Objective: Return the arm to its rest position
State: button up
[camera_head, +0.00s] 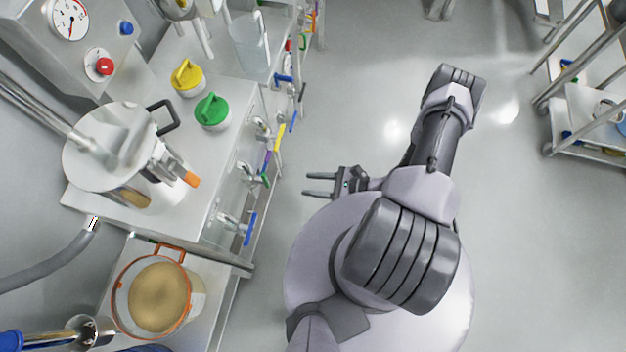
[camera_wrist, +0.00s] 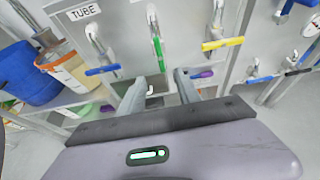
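My gripper (camera_head: 320,184) is at the left side of my folded arm in the head view, over the open floor. Its two fingers point left toward the front of the bench cabinet and are apart, with nothing seen between them. In the wrist view my gripper (camera_wrist: 167,88) also shows with its fingers spread and empty, facing a panel of hooks and coloured handles. My arm (camera_head: 430,150) is bent above my round base.
The steel bench (camera_head: 222,150) with hooks and coloured handles stands left of my gripper. On it are a yellow-lidded jar (camera_head: 187,78) and a green-lidded jar (camera_head: 212,110). An orange-rimmed tub (camera_head: 158,298) sits lower left. A cart (camera_head: 590,110) stands far right; floor between is clear.

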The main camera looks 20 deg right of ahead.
jog(key=w+a+r+n+g+h+b, duration=0.15)
jog(key=r+n, duration=0.25)
jog(key=r, duration=0.6)
jog(key=w+r+n+g+p, duration=0.1)
jog(key=w+r+n+g, duration=0.15)
jog(key=r+n, duration=0.45)
jog(key=w+r+n+g+h+b, duration=0.1)
jog(key=w+r+n+g, duration=0.15)
jog(key=r, duration=0.95)
jog(key=s+a+r+n+t+h, duration=0.2)
jog(key=s+r, duration=0.4)
jog(key=r, duration=0.3)
jog(key=s+a+r+n+t+h+b, duration=0.1)
jog(key=s+r+n+h, duration=0.3)
jog(key=r, duration=0.5)
jog(key=s+a+n+t, duration=0.1)
jog(key=s, duration=0.1)
jog(key=shift+s, duration=0.35)
jog(key=shift+n, duration=0.25)
jog(key=shift+f, duration=0.1)
